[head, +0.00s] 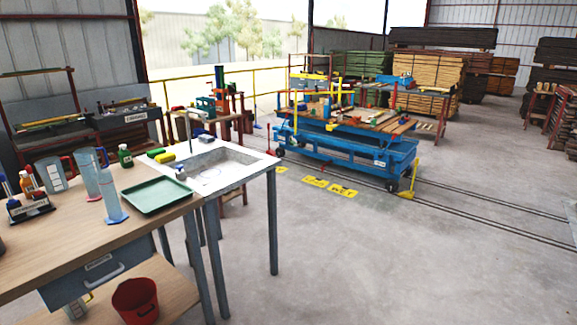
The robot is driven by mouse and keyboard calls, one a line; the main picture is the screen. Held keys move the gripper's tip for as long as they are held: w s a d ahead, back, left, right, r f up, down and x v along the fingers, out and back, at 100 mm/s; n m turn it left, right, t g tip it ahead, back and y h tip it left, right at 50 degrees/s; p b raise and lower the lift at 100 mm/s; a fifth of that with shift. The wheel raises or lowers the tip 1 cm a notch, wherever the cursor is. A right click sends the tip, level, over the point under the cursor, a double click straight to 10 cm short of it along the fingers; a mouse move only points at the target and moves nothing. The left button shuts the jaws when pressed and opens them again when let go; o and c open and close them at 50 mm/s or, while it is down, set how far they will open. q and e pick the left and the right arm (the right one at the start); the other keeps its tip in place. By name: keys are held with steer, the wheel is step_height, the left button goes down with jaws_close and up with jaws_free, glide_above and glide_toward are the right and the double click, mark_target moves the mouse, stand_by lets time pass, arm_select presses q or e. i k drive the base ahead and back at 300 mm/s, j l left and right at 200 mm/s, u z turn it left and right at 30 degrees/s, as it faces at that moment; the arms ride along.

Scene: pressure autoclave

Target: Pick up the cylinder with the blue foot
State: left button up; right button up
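The cylinder with the blue foot (112,193) is a slim, clear bluish measuring cylinder. It stands upright on the wooden-topped bench (165,220), just left of the green tray (160,195). Its blue foot rests on the bench top. Neither of my grippers shows in the head view.
A grey jug (50,175), small bottles in a dark rack (30,207) and a green bottle (125,156) share the bench. A sink (222,165) adjoins it at the right. A red bucket (135,301) sits on the lower shelf.

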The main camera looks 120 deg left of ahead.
mark_target(103, 176)
steer(key=u, duration=5.15)
steer(key=i+l+z, duration=0.2)
steer(key=i, duration=0.35)
